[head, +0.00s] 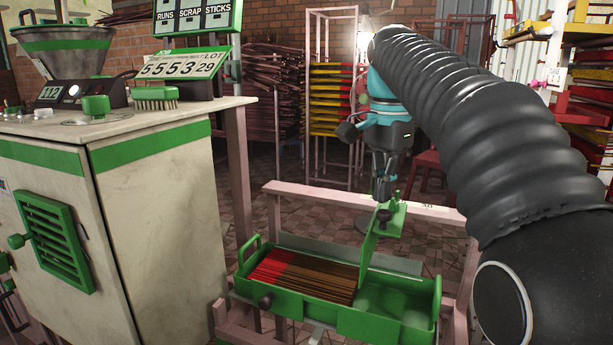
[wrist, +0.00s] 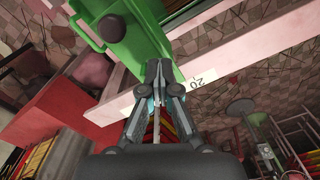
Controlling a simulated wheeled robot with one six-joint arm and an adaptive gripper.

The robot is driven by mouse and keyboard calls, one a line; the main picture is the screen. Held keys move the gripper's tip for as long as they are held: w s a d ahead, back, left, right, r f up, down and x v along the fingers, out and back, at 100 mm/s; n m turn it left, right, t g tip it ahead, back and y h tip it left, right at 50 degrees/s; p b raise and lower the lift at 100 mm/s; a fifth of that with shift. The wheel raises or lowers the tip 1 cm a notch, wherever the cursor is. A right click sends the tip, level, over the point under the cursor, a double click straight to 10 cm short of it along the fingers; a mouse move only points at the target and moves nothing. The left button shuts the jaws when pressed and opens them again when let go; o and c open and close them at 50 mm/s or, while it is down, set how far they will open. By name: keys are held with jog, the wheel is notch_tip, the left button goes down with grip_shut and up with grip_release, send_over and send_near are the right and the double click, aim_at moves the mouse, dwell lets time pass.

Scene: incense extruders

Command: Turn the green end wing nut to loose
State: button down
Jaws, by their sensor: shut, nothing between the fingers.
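A green upright end plate with a bracket (head: 392,218) stands at the right part of the green tray (head: 400,335) in the head view. A small dark knob (head: 384,215) sits on the bracket; its wing shape and turn angle are too small to tell. My gripper (head: 383,196) points down just above the bracket; I cannot tell whether it touches the knob. In the wrist view my gripper (wrist: 160,66) is shut and empty, its tips over green metal (wrist: 150,40). A dark round knob (wrist: 110,28) shows left of the tips.
Red and brown sticks (head: 310,275) lie in the tray's left part. A pink rail (head: 330,197) runs behind the tray, with a numbered label (wrist: 200,83) near my fingers. A cream and green cabinet (head: 165,185) stands at left. Stacked coloured racks stand behind.

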jog(key=shift+s+d+r+p, duration=0.1)
jog(key=shift+s+d+p, duration=0.45)
jog(key=shift+p, duration=0.6)
jog(key=shift+s+d, duration=0.15)
jog(key=shift+s, duration=0.1)
jog(key=shift+s, duration=0.1)
dwell(0.4)
jog(key=shift+s+a, duration=0.2)
jog(key=shift+s, duration=0.05)
jog(key=shift+r, duration=2.95)
